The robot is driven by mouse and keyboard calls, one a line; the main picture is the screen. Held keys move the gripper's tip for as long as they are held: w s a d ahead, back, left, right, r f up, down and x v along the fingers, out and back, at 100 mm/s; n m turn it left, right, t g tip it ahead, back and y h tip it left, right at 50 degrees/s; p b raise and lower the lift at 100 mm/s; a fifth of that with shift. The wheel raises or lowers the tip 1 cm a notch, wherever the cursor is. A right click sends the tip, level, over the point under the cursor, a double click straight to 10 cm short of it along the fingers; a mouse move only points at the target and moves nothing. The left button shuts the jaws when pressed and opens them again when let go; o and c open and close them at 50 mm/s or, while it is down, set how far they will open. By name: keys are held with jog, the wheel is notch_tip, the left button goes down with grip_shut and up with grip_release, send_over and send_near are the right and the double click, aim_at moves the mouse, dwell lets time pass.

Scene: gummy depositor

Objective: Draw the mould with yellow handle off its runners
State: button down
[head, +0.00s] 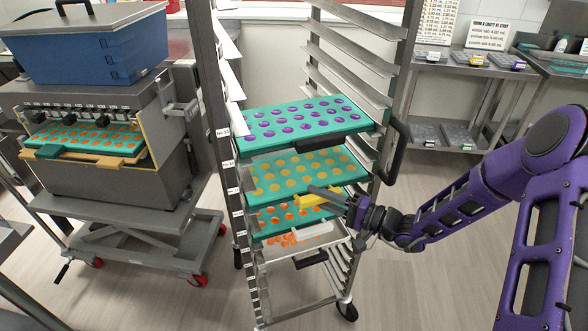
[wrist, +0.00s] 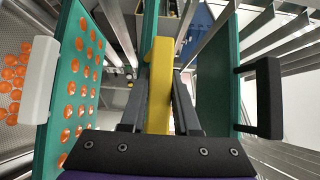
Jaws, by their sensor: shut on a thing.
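The mould with yellow handle (head: 285,178) is a teal tray with rows of yellow-orange rounds, lying on runners in the rack, second from the top among the loaded levels. Its yellow handle (head: 312,198) is at the front edge. My gripper (head: 322,199) reaches in from the right and is shut on this handle. In the wrist view, the yellow handle (wrist: 160,75) stands between the two fingers, and the mould shows edge-on behind it (wrist: 151,22). The fingers hide part of the handle.
Directly above is a teal mould (head: 352,126) with purple rounds and a black handle (wrist: 268,97). Close below is a teal mould with orange rounds (wrist: 70,110), near a white handle (wrist: 40,80). The depositor (head: 110,165) stands left. Floor in front right is clear.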

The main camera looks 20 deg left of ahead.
jog(key=s+d, duration=0.6)
jog(key=s, duration=0.1)
jog(key=shift+s+d+r, duration=0.2)
jog(key=shift+s+d, duration=0.2)
jog(key=shift+r, duration=0.35)
dwell(0.5)
jog(key=s+d+b, duration=0.1)
jog(key=s+d, duration=0.6)
jog(key=s, duration=0.1)
jog(key=shift+s+d+b, duration=0.3)
jog(key=shift+b, duration=0.1)
dwell(0.5)
